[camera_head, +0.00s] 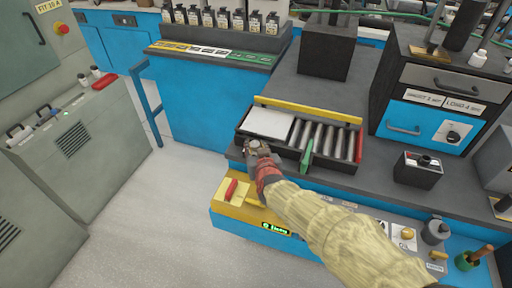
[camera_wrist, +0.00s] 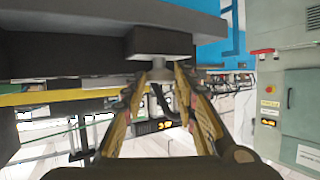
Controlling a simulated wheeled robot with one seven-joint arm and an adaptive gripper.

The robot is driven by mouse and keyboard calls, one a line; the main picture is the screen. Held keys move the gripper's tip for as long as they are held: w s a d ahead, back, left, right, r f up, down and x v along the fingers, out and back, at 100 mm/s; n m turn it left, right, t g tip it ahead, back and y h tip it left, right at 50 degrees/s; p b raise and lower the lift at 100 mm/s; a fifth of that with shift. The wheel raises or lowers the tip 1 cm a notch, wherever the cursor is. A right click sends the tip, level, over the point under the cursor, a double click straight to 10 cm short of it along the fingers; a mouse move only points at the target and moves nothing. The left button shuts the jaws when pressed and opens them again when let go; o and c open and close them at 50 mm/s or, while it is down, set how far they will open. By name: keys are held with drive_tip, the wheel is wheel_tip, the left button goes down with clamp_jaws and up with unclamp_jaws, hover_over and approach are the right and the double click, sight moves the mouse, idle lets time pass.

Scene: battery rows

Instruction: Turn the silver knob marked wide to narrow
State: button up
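In the wrist view a small silver-grey knob (camera_wrist: 162,86) shows between my fingertips, below a grey block. Its marking cannot be read. In the head view my gripper (camera_head: 256,148) is at the front left corner of the roller tray (camera_head: 240,137), at the end of my sleeved arm. It covers most of what is there. In the wrist view the fingers of my gripper (camera_wrist: 167,72) reach up on either side of the knob. Whether they press on it cannot be told.
A green lever (camera_head: 307,156) stands at the tray's front, and a yellow bar (camera_head: 307,110) runs behind it. A red handle (camera_head: 231,189) sits on a yellow panel below. A black box (camera_head: 418,171) stands to the right. The floor at left is clear.

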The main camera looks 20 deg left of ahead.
drive_tip(key=c, duration=0.6)
drive_tip(key=p, duration=0.3)
drive_tip(key=shift+s+a+r+m+h+p, duration=0.1)
drive_tip(key=shift+r+m+h+p, duration=0.1)
drive_tip(key=shift+m+h+p, duration=0.15)
drive_tip(key=h+p, duration=0.1)
drive_tip(key=p, duration=0.2)
drive_tip(key=shift+m, duration=0.35)
drive_tip(key=h+p, duration=0.1)
drive_tip(key=p, duration=0.1)
drive_tip(key=shift+a+m+t+p, duration=0.15)
drive_tip(key=shift+m+t+p, duration=0.15)
drive_tip(key=shift+m+p, duration=0.1)
drive_tip(key=m+h+p, duration=0.1)
drive_tip(key=p, duration=0.1)
drive_tip(key=m+h+p, duration=0.1)
drive_tip(key=h+p, duration=0.1)
drive_tip(key=p, duration=0.1)
drive_tip(key=shift+a+f+m+p, duration=0.1)
drive_tip(key=shift+a+m+p, duration=0.2)
drive_tip(key=shift+m+p, duration=0.1)
drive_tip(key=m+h+p, duration=0.2)
drive_tip(key=h, duration=0.1)
drive_tip(key=m+h+p, duration=0.1)
drive_tip(key=p, duration=0.1)
drive_tip(key=shift+a+f+m, duration=0.1)
drive_tip(key=shift+a+m, duration=0.15)
drive_tip(key=shift+m, duration=0.05)
drive_tip(key=shift+h, duration=0.35)
